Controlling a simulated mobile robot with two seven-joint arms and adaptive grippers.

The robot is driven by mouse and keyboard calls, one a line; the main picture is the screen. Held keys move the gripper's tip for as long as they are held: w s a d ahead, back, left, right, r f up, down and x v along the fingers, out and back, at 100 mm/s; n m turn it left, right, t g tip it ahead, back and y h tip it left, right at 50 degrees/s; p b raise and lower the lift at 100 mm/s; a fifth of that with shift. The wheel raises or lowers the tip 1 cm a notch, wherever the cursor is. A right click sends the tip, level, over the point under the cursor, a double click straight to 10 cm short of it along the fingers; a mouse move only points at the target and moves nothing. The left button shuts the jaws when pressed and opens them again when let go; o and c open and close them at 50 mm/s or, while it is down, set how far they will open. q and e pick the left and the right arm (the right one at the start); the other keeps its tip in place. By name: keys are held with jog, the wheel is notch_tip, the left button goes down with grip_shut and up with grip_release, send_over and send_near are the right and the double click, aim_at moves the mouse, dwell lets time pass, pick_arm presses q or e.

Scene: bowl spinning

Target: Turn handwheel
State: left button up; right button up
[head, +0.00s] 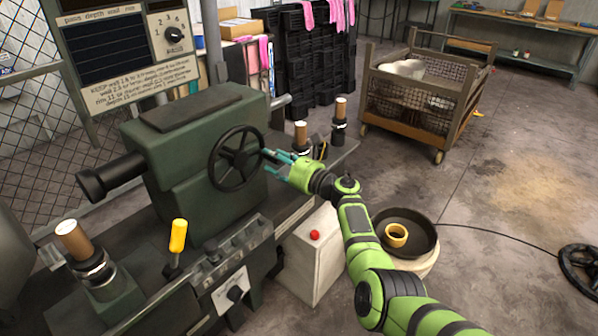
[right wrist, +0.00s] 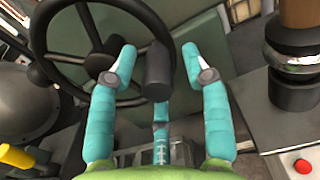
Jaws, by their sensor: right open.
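The black handwheel (head: 212,163) stands on the front of the green lathe headstock. My right gripper (head: 268,160) is at the right side of the wheel, its teal fingers pointing at the rim. In the right wrist view the open right gripper (right wrist: 158,62) has the wheel's dark cylindrical handle (right wrist: 158,72) between its spread fingers. The two upper fingers stand apart from the handle on either side; whether the lower finger touches it I cannot tell. The handwheel rim (right wrist: 40,40) shows at the left there. My left gripper is not in view.
The green headstock (head: 165,130) is behind the wheel. A yellow-handled lever (head: 178,236) and a wooden-topped post (head: 72,238) stand at lower left. A red button (head: 315,235) sits on the white cabinet. A black pan (head: 420,228) holds a yellow ring. A mesh cart (head: 395,105) stands behind.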

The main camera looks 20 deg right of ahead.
jog(key=v, duration=1)
jog(key=shift+s+d, duration=0.15)
jog(key=shift+s, duration=0.2)
